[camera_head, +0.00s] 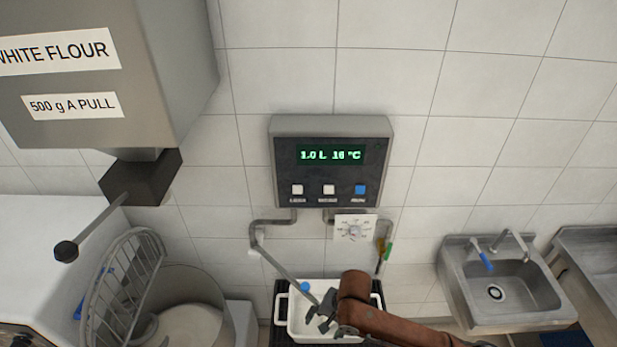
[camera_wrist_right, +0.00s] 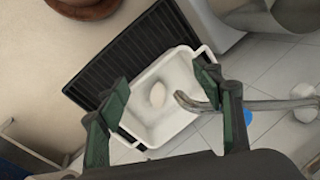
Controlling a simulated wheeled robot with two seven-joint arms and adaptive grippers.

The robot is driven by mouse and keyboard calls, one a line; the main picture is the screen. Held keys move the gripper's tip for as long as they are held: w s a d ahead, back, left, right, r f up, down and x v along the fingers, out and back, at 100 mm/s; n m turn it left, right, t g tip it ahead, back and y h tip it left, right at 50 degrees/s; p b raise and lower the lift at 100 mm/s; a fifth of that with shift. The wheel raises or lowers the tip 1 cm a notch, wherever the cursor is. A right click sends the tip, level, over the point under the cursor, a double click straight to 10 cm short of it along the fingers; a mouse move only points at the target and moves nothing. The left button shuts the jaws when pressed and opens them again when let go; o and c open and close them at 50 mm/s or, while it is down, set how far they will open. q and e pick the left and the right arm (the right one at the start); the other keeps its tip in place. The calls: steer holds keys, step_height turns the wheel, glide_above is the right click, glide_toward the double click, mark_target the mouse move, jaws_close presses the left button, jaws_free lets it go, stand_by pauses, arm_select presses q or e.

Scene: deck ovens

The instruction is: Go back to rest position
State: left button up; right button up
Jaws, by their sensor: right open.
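My right arm comes in from the lower right in the head view, its brown link over the white tub (camera_head: 297,322). My right gripper (camera_head: 322,312) is above the tub, small and dark there. In the right wrist view my right gripper (camera_wrist_right: 165,90) is open, its green-padded fingers apart with nothing between them. The tub (camera_wrist_right: 182,72) lies beyond the fingers, with a pale oval shape in it that I cannot identify. A grey metal spout (camera_wrist_right: 255,104) reaches in from the right, close to the right finger. My left gripper is not in view.
The tub stands on a black ribbed rack (camera_wrist_right: 125,55). A water meter panel (camera_head: 334,160) reading 1.0 L 16 °C hangs above on the tiled wall. A flour dispenser (camera_head: 180,70) and mixer bowl (camera_head: 205,290) are at left, a steel sink (camera_head: 500,290) at right.

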steer(key=s+d+f+n+t+h, duration=0.1)
steer(key=s+d+f+n, duration=0.15)
steer(key=s+d, duration=0.55)
steer(key=s+d+f+n+t+h, duration=0.1)
steer(key=s+d+f, duration=0.3)
steer(key=d, duration=0.8)
steer(key=s+d+f+n+t+h, duration=0.1)
steer(key=s+d+h, duration=0.1)
steer(key=s+d, duration=0.7)
step_height(320, 180, down, 34)
steer(key=g+b, duration=0.1)
steer(key=b, duration=0.5)
steer(key=s+f+g+b, duration=0.1)
steer(key=s+f+b, duration=0.1)
steer(key=s+f, duration=0.8)
steer(key=s+f+n+y+b, duration=0.1)
steer(key=s+f+b, duration=0.2)
steer(key=s+f, duration=0.7)
step_height(320, 180, down, 5)
steer(key=shift+d+g, duration=0.15)
steer(key=shift+g, duration=0.25)
